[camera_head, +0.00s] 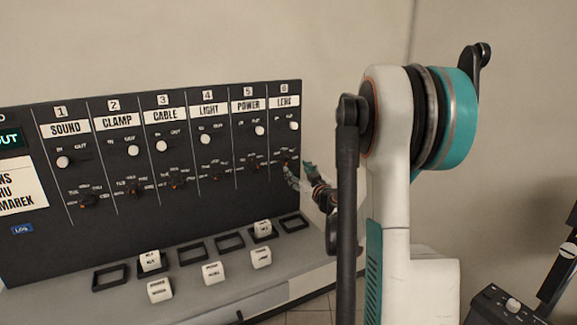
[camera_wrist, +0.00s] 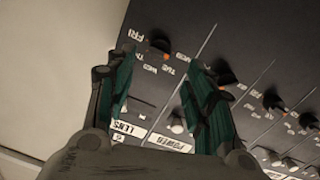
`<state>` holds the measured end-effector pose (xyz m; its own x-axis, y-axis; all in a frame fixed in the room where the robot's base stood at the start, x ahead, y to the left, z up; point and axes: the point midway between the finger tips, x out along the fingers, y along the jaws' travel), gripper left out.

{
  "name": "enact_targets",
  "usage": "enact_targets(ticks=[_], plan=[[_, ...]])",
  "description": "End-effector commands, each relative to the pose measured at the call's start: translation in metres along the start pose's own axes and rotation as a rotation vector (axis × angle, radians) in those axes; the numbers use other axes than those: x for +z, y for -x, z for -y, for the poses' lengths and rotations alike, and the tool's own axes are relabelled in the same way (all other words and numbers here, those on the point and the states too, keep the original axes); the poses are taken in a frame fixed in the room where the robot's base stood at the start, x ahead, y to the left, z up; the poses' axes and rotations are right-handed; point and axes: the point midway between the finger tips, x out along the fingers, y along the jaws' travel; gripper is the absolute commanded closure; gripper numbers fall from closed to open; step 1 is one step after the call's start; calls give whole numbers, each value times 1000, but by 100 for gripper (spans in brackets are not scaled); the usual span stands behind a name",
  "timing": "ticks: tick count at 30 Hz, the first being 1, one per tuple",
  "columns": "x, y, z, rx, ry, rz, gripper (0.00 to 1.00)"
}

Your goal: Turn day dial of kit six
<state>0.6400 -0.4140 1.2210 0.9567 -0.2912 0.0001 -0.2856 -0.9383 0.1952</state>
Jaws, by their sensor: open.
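The black panel (camera_head: 180,225) has a column numbered 6 and labelled LENS (camera_head: 287,101) at its right end. Its day dial (camera_head: 285,162) is a small dark knob with an orange mark, partly hidden by my gripper. My gripper (camera_head: 298,171) is open at this dial. In the wrist view, the dial (camera_wrist: 160,43) shows just beyond and between the spread teal fingertips of my gripper (camera_wrist: 162,62), with FRI, THU, WED and TUE around it. I cannot tell whether a finger touches it, or its exact setting.
The POWER column's dial (camera_wrist: 226,76) lies close to one finger. White in/out knobs, such as the LENS one (camera_head: 294,126), sit above the dials. A ledge (camera_head: 105,305) below holds white blocks, such as one (camera_head: 160,290), and dark frames. Plain wall lies right of the panel.

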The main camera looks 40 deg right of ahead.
Motion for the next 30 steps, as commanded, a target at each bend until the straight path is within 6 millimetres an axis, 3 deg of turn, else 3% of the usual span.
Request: enact_targets(ticks=[6, 12, 25, 26, 30], plan=[[1, -43, 0, -1, 0, 0, 51], [0, -69, 0, 0, 0, 0, 51], [0, -79, 0, 0, -1, 0, 51], [0, -79, 0, 0, -1, 0, 54], [0, -79, 0, 1, -1, 0, 85]])
